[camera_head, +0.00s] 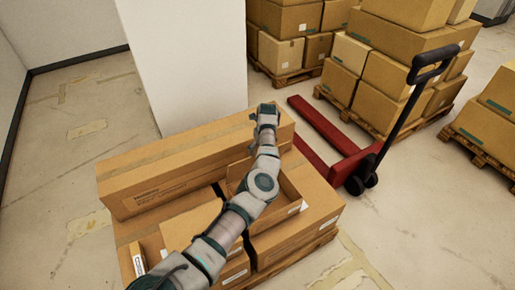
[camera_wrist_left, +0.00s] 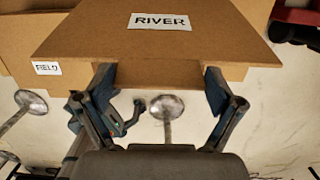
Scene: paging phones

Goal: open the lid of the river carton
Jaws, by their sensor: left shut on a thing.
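The river carton (camera_wrist_left: 140,45) is brown cardboard with a white label reading RIVER, seen close up in the left wrist view. My left gripper (camera_wrist_left: 160,76) has a finger on each side of a narrow tab at the carton's near edge and is shut on it. In the head view my left arm reaches up across the stacked cartons, and the gripper (camera_head: 266,116) is at the right end of the long carton (camera_head: 170,180). No RIVER label can be read in the head view, and how far the lid is raised cannot be told. My right gripper is not in view.
A carton labelled FIELD (camera_wrist_left: 47,68) is beside it. A carton with an open top (camera_head: 290,190) lies under my arm. A red pallet jack (camera_head: 325,128) with a black handle stands at the right. Loaded pallets stand behind, a white pillar (camera_head: 185,60) at back left.

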